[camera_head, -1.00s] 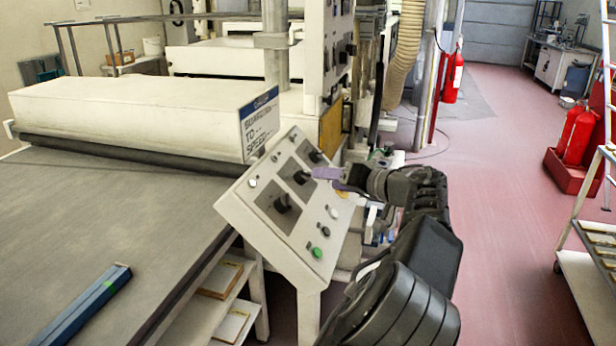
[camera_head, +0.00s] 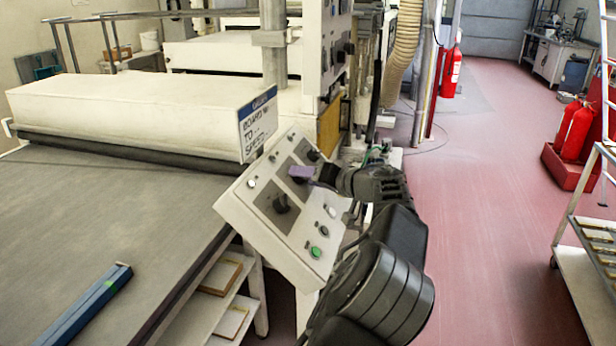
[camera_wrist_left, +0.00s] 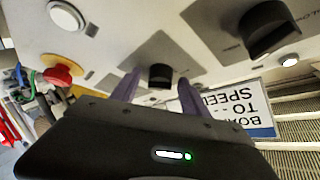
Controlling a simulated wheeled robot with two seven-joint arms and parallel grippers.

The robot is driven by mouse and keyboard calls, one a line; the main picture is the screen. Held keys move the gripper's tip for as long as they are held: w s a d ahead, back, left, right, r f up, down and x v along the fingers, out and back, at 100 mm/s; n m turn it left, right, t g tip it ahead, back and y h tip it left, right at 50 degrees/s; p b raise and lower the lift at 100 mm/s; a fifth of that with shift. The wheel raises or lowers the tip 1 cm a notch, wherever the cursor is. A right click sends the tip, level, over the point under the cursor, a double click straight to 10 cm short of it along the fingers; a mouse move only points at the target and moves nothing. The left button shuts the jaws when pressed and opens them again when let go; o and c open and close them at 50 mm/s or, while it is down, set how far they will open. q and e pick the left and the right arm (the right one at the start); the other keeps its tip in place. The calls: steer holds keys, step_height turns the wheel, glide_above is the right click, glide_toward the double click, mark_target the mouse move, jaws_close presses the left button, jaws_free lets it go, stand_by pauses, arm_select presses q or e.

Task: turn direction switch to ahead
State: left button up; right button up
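The sloped white control panel (camera_head: 262,218) carries several dark rotary switches on grey plates. My left gripper (camera_head: 301,172), with purple fingers, is at the panel's middle switch, which it partly hides in the head view. In the left wrist view, that black switch (camera_wrist_left: 160,75) shows between the tips of the open left gripper (camera_wrist_left: 158,78), with a gap on each side. I cannot tell whether the tips reach past its face. A larger black knob (camera_wrist_left: 268,30) sits to the right. The lettering on the plates is too small to read. My right gripper is not in view.
A sign (camera_head: 258,122) stands at the panel's upper left edge. A green button (camera_head: 315,252) is low on the panel; a red mushroom button (camera_wrist_left: 62,74) shows in the wrist view. A conveyor belt (camera_head: 100,215) lies left. Red floor (camera_head: 480,200) is open at right.

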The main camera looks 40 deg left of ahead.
arm_select(q)
jaws_close()
stand_by(0.3)
